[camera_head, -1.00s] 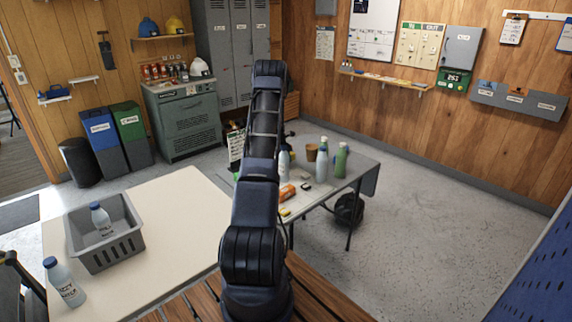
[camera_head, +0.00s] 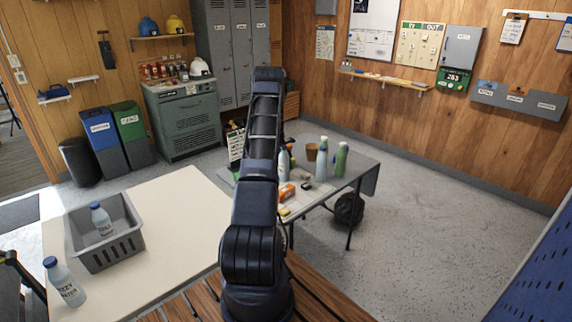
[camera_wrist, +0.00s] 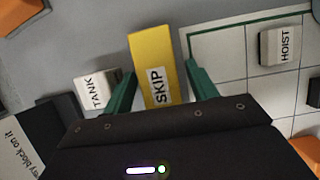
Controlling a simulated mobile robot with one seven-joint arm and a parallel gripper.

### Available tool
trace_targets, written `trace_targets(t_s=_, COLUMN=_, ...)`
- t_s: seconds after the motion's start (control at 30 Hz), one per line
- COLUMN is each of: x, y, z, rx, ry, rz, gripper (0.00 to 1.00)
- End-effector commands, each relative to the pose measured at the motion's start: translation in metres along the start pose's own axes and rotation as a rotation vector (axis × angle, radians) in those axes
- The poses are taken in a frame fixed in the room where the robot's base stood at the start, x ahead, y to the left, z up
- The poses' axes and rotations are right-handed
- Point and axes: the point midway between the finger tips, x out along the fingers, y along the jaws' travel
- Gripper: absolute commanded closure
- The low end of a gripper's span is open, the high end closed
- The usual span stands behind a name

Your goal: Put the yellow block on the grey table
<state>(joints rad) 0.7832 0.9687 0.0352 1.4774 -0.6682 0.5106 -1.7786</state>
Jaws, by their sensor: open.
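The yellow block (camera_wrist: 152,55), labelled SKIP, shows in the wrist view on a grey surface (camera_wrist: 95,40). My gripper (camera_wrist: 160,70) is open, with one green finger on each side of the block; contact is not clear. In the head view my arm hides the gripper. The grey table (camera_head: 352,172) stands behind my arm, with bottles and small items on it. A small yellow item (camera_head: 284,212) lies at its near edge; I cannot tell whether it is the same block.
In the wrist view a white TANK block (camera_wrist: 97,92) lies close left of the gripper. A white HOIST block (camera_wrist: 279,46) lies right on a gridded board (camera_wrist: 222,60). A cream table (camera_head: 165,225) with a grey crate (camera_head: 118,252) stands left in the head view.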

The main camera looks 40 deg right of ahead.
Motion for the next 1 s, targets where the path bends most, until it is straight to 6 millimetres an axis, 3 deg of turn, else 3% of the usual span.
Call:
trace_targets(t_s=0.27, x=-0.013, y=0.001, z=0.002, rx=0.0, ry=-0.001, rz=0.001, gripper=0.42)
trace_targets(t_s=0.7, x=-0.091, y=0.0, z=0.001, rx=0.0, ry=-0.001, rz=0.001, gripper=0.42)
trace_targets(t_s=1.0, x=-0.12, y=0.0, z=0.001, rx=0.0, ry=0.0, rz=0.0, gripper=0.42)
